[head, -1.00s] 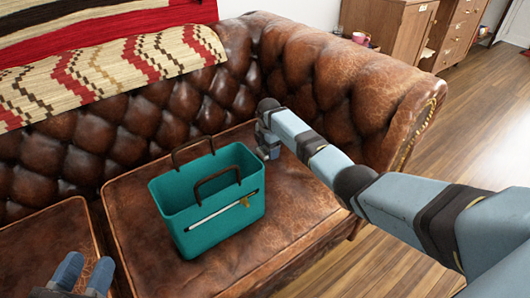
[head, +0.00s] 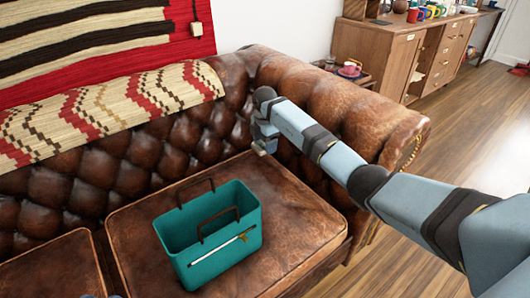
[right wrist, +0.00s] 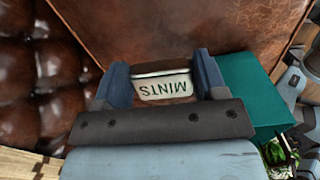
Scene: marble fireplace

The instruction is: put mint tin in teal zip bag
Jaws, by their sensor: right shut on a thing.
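The teal zip bag (head: 208,262) stands upright and open-topped on the brown leather seat, with two dark handles and a pale zip strip on its front. My right gripper (head: 265,143) is behind and to the right of the bag, apart from it. In the right wrist view, my right gripper is shut on the mint tin (right wrist: 165,86), whose pale face reads MINTS upside down. That view also shows a side of the bag (right wrist: 250,90), right of the gripper. In the head view the tin is hidden or too small to make out.
The sofa's tufted backrest (head: 150,150) and rolled armrest (head: 350,95) border the seat. A striped woven throw (head: 110,110) covers part of the back. Bare seat (head: 300,215) lies right of the bag. A wooden cabinet (head: 385,50) with cups stands beyond the armrest.

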